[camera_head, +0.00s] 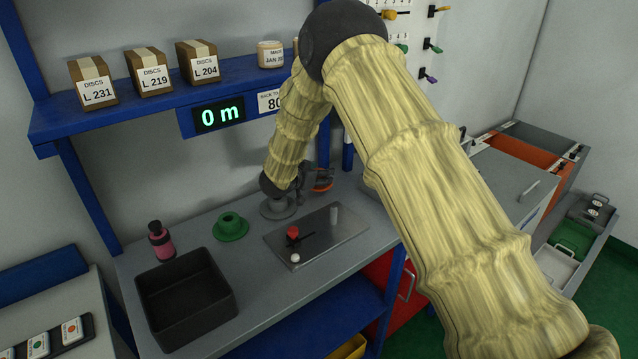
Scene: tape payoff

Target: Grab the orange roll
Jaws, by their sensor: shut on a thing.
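The orange roll (323,184) shows as a small orange piece at the back right of the workbench. My gripper (318,176) is at the roll, shut on it. The dark fingers and the end of my arm hide much of the roll. I cannot tell whether the roll touches the bench or a holder below it.
A grey round holder (277,208) and a green one (230,226) stand left of the gripper. A metal plate (335,240) with a red knob (293,232) lies in front. A black bin (212,290) and a pink bottle (161,243) are left. A shelf (130,112) overhangs the bench.

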